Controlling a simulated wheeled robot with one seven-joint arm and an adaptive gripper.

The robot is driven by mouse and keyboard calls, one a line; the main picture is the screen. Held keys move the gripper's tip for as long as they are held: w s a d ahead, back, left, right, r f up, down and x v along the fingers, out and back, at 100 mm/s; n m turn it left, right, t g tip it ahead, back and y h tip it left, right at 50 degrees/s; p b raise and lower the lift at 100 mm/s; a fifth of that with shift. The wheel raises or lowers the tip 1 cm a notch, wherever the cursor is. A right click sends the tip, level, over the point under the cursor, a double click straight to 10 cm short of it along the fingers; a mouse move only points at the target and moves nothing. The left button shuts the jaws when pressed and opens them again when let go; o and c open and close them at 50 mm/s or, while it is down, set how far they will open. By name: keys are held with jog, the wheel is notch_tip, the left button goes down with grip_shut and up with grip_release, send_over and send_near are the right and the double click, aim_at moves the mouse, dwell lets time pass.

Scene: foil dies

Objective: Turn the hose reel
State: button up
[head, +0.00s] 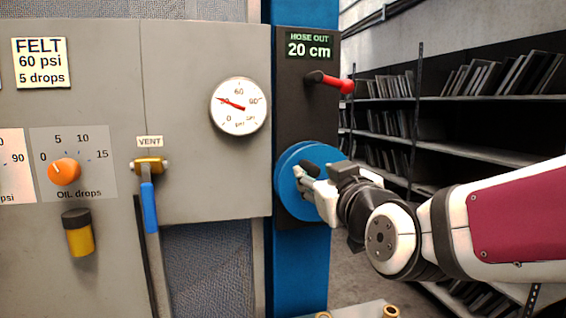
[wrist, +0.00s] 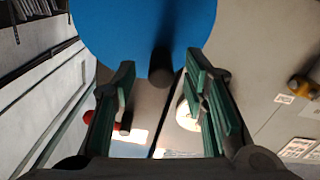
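In the wrist view my gripper (wrist: 161,70) is open, with green-padded fingers apart on either side of the handle. No contact with the handle shows.
A red-knobbed lever (head: 331,82) sticks out above the reel. A pressure gauge (head: 238,105) and a blue-handled vent valve (head: 149,205) are on the grey cabinet to the left. Shelves (head: 440,140) of dark plates stand behind at right. Brass-coloured rings (head: 391,311) lie at the bottom edge.

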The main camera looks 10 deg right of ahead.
jog(key=shift+w, duration=1.75)
grip_shut()
